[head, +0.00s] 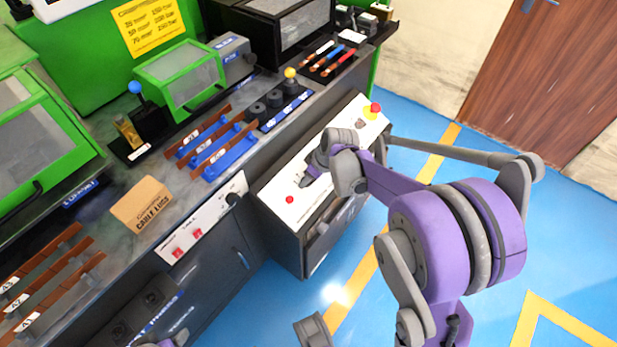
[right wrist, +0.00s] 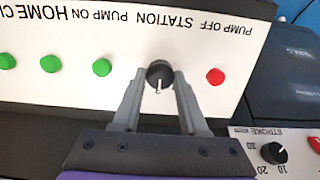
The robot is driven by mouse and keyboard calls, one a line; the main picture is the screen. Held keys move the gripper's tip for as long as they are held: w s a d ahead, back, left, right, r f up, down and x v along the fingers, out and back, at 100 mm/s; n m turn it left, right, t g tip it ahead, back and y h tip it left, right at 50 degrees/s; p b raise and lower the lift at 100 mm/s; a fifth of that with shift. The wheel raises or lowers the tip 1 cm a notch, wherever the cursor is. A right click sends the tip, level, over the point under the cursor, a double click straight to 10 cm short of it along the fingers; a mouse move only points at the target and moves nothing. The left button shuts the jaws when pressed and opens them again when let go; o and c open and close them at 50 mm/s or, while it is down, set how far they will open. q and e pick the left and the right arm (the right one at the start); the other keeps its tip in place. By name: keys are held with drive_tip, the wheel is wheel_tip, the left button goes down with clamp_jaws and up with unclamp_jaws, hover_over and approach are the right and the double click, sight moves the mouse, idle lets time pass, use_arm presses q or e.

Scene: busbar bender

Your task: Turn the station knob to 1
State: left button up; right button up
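The station knob (right wrist: 160,73) is a round black knob with a white pointer, on a white panel (right wrist: 230,80) under upside-down "STATION" lettering in the right wrist view. The pointer faces the bottom of that picture; the mark by its end is too small to read surely. My right gripper (right wrist: 159,82) has its two grey fingers apart, one on each side of the knob. I cannot tell whether they touch it. In the head view my right gripper and wrist cover the knob on the sloping control panel (head: 281,198). My left gripper is not clearly in view.
A red button (right wrist: 215,76) and several green buttons (right wrist: 102,67) flank the knob. A stroke knob (right wrist: 274,153) is on a lower panel. In the head view, a red emergency button (head: 375,108) stands at the panel's far end. The cable lugs box (head: 141,203) is on the bench.

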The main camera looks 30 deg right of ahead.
clamp_jaws()
drive_tip(key=shift+n, duration=0.5)
drive_tip(key=n+p, duration=0.1)
drive_tip(key=n, duration=0.2)
drive_tip(key=shift+a+n+p, duration=0.1)
drive_tip(key=shift+n+p, duration=0.2)
drive_tip(key=shift+s+n+h+p, duration=0.1)
drive_tip(key=shift+n+h+p, duration=0.3)
drive_tip(key=shift+n, duration=1.7)
drive_tip(key=o, duration=0.6)
unclamp_jaws()
drive_tip(key=shift+c, duration=0.2)
